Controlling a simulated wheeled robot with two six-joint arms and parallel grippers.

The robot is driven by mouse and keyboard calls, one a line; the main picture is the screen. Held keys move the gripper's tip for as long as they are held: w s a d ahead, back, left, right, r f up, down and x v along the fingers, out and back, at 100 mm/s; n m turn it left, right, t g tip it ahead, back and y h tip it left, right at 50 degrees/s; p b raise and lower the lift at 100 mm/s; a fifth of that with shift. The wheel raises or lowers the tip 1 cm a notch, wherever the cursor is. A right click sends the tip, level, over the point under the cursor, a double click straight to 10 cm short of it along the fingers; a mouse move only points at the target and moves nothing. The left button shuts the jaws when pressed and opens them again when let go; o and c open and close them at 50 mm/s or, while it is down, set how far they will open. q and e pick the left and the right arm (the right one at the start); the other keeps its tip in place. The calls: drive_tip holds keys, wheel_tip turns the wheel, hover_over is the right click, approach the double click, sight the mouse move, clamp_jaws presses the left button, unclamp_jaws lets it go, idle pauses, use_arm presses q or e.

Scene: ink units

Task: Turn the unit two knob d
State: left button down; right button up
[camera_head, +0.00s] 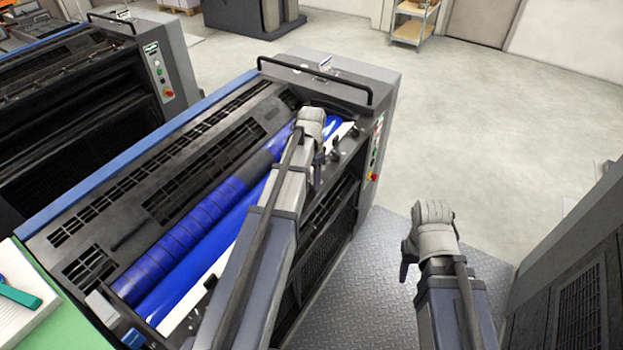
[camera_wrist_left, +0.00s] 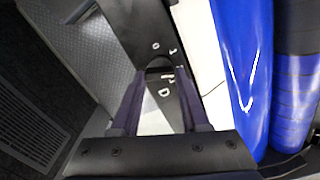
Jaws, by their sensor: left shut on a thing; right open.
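My left arm reaches over the near printing unit (camera_head: 225,125). My left gripper (camera_head: 318,178) is at the far right end of its ink rollers, pointing down. In the left wrist view its two dark fingers (camera_wrist_left: 160,80) close in on a small dark rounded knob (camera_wrist_left: 160,66), on a black bar with white marks, one like a "D". The fingers hide part of the knob, and its turn angle cannot be told. My right gripper (camera_head: 406,262) is open and empty, over the metal tread plate beside the unit.
Blue ink rollers (camera_head: 190,230) run along the unit beside the left arm. A black handrail (camera_head: 315,78) and a button panel (camera_head: 377,145) are at its far end. Another unit (camera_head: 95,90) stands at the left, and a grey machine (camera_head: 575,280) at the right. Open floor lies beyond.

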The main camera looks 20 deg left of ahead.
use_arm(q)
drive_tip(key=shift+m, duration=0.6)
drive_tip(key=shift+c, duration=2)
unclamp_jaws()
drive_tip(key=shift+r, duration=0.1)
wheel_tip(320, 180, up, 8)
drive_tip(key=p, duration=0.8)
drive_tip(key=shift+f, duration=0.2)
